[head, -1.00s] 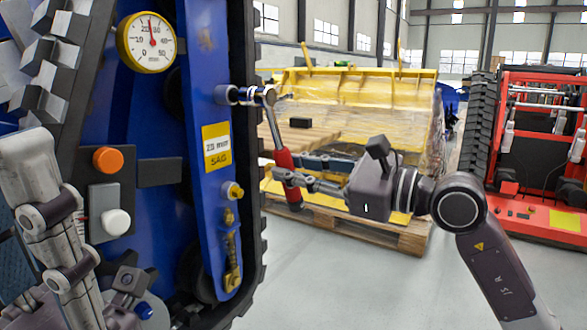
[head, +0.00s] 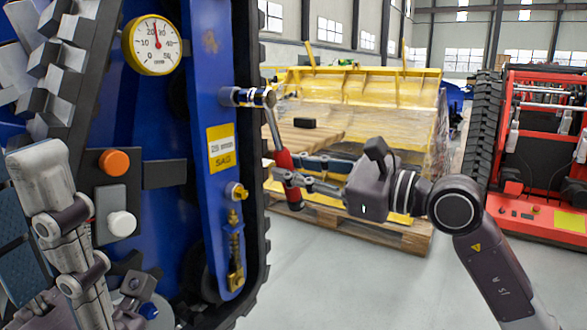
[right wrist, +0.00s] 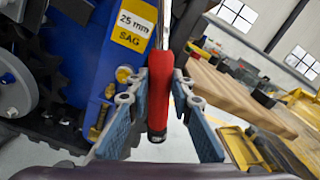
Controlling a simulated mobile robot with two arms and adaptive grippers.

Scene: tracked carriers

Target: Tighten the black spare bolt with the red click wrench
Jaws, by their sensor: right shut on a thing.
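The red-handled click wrench (head: 283,160) hangs steeply down, with its metal head (head: 262,97) at a short cylindrical fitting (head: 234,96) on the blue beam. The head hides the end of that fitting, so I cannot make out the black spare bolt or how it is seated. My right gripper (head: 289,183) is shut on the lower part of the red handle. In the right wrist view, its two blue-padded fingers (right wrist: 159,100) stand on either side of the handle (right wrist: 160,85). My left gripper (head: 133,290) is low at the left, mostly hidden; its jaws are unclear.
The blue track frame carries a yellow dial gauge (head: 152,45), an orange button (head: 115,162), a white knob (head: 121,223) and a yellow "25 mm SAG" sign (head: 221,148). A wrapped pallet (head: 370,225) stands behind my right gripper. A red machine (head: 540,215) is at the right. Grey floor between is clear.

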